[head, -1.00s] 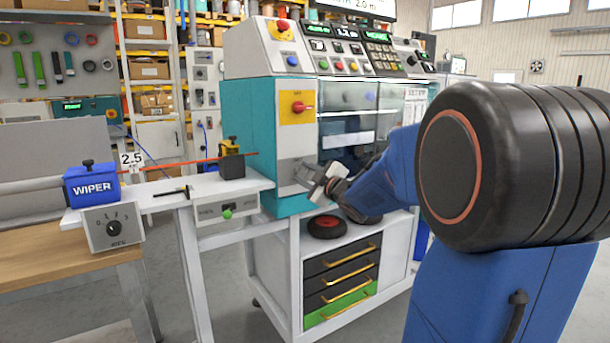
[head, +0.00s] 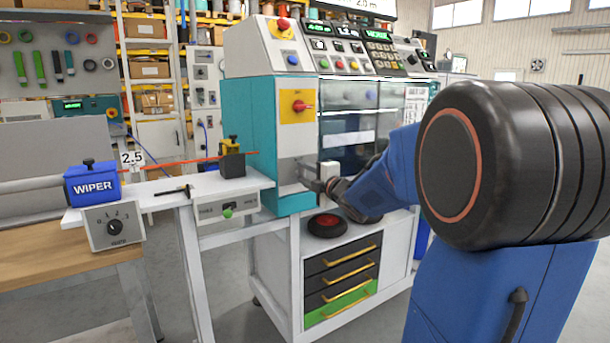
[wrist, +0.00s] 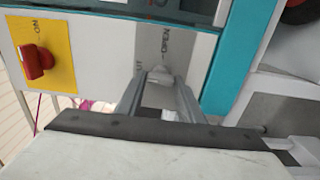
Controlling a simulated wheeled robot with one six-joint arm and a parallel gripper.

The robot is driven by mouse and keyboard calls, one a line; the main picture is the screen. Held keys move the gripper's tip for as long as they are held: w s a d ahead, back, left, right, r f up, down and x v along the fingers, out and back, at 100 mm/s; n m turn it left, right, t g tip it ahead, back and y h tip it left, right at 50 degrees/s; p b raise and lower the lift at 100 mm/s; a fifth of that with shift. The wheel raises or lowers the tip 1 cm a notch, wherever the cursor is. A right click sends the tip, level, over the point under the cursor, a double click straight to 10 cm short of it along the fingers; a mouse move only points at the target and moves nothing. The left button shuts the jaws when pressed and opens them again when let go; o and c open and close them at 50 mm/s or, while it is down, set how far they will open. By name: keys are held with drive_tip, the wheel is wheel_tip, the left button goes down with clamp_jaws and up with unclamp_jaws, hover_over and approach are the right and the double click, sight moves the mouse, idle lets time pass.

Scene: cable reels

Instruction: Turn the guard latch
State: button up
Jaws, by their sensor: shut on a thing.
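The guard latch (wrist: 160,92) is a small light-grey handle on the pale front panel of the teal machine, in the wrist view. My gripper (wrist: 160,100) is shut on it, one grey finger on each side. Above the latch the panel reads OPEN, and a partly covered word ending in UT shows at its left. In the head view my gripper (head: 306,172) is against the panel below the red switch, and the latch is hidden by the fingers.
A red rotary switch (head: 300,106) on a yellow plate sits above my gripper. The dark guard window (head: 347,137) is to the right. A cart with drawers (head: 342,277) stands below. The feed rail with the blue wiper block (head: 91,184) is at left.

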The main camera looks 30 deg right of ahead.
drive_tip(key=shift+f, duration=0.1)
idle(0.4)
drive_tip(key=o, duration=1.1)
drive_tip(key=shift+c, duration=0.2)
drive_tip(key=shift+s, duration=0.1)
drive_tip(key=s, duration=1.7)
drive_tip(key=shift+s+d, duration=0.15)
drive_tip(key=shift+d, duration=0.15)
